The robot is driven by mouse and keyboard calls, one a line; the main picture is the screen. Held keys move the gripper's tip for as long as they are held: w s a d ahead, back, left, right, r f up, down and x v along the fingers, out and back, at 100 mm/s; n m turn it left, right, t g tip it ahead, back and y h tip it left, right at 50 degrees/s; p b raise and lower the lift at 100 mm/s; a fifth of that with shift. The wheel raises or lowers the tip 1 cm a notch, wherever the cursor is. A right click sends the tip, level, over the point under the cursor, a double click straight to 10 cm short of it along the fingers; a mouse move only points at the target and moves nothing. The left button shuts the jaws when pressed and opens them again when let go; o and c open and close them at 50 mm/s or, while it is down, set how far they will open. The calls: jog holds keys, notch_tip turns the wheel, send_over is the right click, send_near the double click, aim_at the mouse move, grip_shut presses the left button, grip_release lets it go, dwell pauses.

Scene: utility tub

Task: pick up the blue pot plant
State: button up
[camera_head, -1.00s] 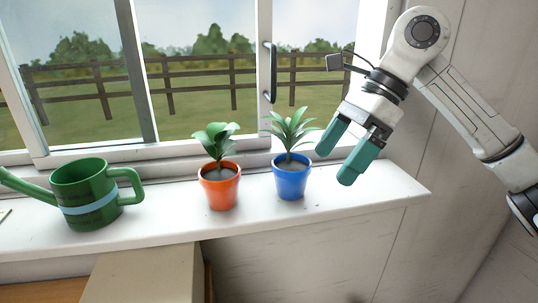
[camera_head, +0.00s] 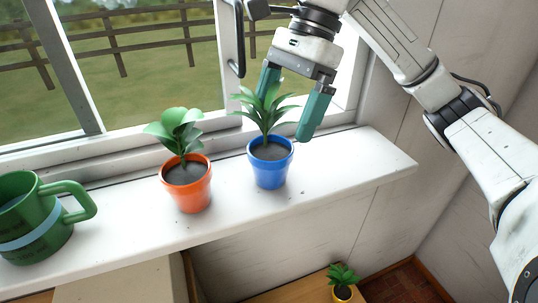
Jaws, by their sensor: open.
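The blue pot plant (camera_head: 269,170) stands upright on the white windowsill, a blue pot with dark soil and long green leaves. My gripper (camera_head: 288,112) is above the pot, at the height of the leaves. Its two teal fingers are spread apart, one on the left behind the leaves and one on the right in front of them. The left fingertip is partly hidden by the leaves. The gripper is open and holds nothing. I cannot tell whether the fingers touch the leaves.
An orange pot plant (camera_head: 187,185) stands close on the left of the blue one. The windowsill (camera_head: 345,167) is clear to the right. A yellow pot plant (camera_head: 343,291) stands below. A window handle (camera_head: 238,42) juts out behind.

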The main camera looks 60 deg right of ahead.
aim_at(270, 148)
jog(key=shift+p+x, duration=1.1)
jog(key=shift+x, duration=1.6)
jog(key=shift+a, duration=0.1)
jog(key=shift+r, duration=0.1)
jog(key=c, duration=1.2)
